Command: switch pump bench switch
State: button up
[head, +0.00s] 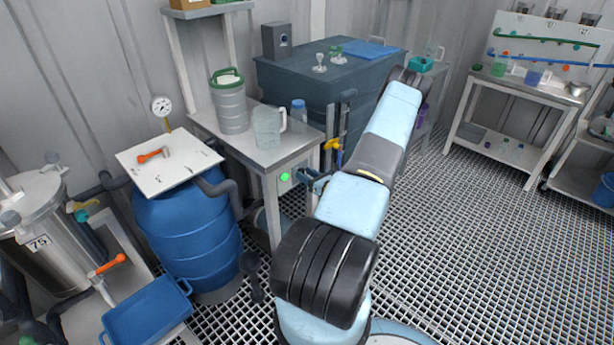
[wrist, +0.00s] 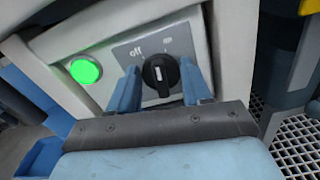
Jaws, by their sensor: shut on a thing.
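The pump bench switch is a black rotary knob (wrist: 161,74) on a grey plate, seen in the wrist view. Its white mark points roughly upward. The word "off" stands at its upper left, and another label, too blurred to read, at its upper right. A green lamp (wrist: 85,70) glows left of the plate; it also shows in the head view (head: 284,177). My gripper (wrist: 160,84) has its blue fingers on both sides of the knob and is shut on it. In the head view my gripper (head: 310,181) is at the switch box; the knob is hidden there.
The bench (head: 262,156) above the switch carries a clear jug (head: 267,128) and a grey ribbed canister (head: 231,106). A yellow-handled valve (head: 333,145) and pipes are close right of my gripper. A blue barrel (head: 187,230) stands left. Open grating floor lies to the right.

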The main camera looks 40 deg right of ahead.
jog(key=shift+d+f+m, duration=0.1)
jog(key=shift+d+m, duration=0.1)
jog(key=shift+m, duration=1.9)
jog(key=o, duration=1)
jog(key=s, duration=0.9)
jog(key=s+d, duration=0.1)
jog(key=s, duration=0.3)
jog(key=shift+s, duration=0.4)
